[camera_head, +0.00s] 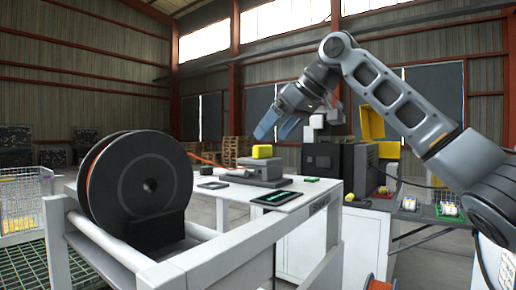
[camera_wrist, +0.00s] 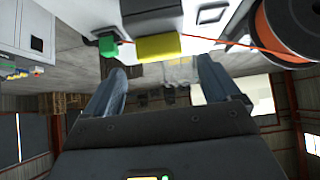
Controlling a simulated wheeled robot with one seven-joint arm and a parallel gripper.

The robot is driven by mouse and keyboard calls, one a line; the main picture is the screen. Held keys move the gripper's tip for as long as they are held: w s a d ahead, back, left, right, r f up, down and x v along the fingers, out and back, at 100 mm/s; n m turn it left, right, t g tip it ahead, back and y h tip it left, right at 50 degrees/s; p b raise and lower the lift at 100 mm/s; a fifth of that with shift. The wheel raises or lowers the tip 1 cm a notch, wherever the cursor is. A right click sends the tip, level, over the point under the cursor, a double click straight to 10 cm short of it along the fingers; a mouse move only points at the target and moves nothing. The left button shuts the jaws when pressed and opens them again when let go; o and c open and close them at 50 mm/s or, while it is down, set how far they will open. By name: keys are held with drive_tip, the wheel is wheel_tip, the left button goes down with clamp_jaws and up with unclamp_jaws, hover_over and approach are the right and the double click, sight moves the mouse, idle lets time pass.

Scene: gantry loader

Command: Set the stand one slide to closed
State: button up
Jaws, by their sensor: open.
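My gripper (camera_head: 276,129) is raised in the air above and beyond the white table, its two blue-grey fingers apart and empty. The fingers also frame the wrist view (camera_wrist: 160,84), with a gap between them. A grey stand-like fixture (camera_head: 258,172) with a yellow block (camera_head: 262,151) on top sits on the table. In the wrist view a yellow block (camera_wrist: 158,47) and a green piece (camera_wrist: 108,47) lie beyond the fingertips, not touched. I cannot tell for sure which part is the stand one slide or how it is set.
A large black reel (camera_head: 138,185) stands at the near left on a white frame. A dark flat panel (camera_head: 276,198) lies at the table's front edge. A dark machine (camera_head: 338,165) stands behind to the right. A wire basket (camera_head: 22,200) is at the far left.

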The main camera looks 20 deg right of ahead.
sight(262, 146)
drive_tip(key=x, duration=0.5)
drive_tip(key=shift+w+a+f, duration=0.15)
drive_tip(key=shift+w+f, duration=0.05)
drive_tip(key=shift+c, duration=0.3)
drive_tip(key=shift+p, duration=0.3)
drive_tip(key=c, duration=1.2)
drive_tip(key=shift+w+a+r+p, duration=0.1)
drive_tip(key=shift+r+p, duration=0.1)
drive_tip(key=shift+p, duration=0.1)
drive_tip(key=w+a+p, duration=0.1)
drive_tip(key=p, duration=0.1)
drive_tip(key=w+a+p, duration=0.1)
drive_tip(key=w, duration=0.1)
drive_tip(key=shift+w+a+r+p, duration=0.15)
drive_tip(key=shift+w+a+p, duration=0.1)
drive_tip(key=shift+p, duration=0.1)
drive_tip(key=shift+w+a+f, duration=0.15)
drive_tip(key=shift+w+f, duration=0.05)
drive_tip(key=shift+w, duration=0.1)
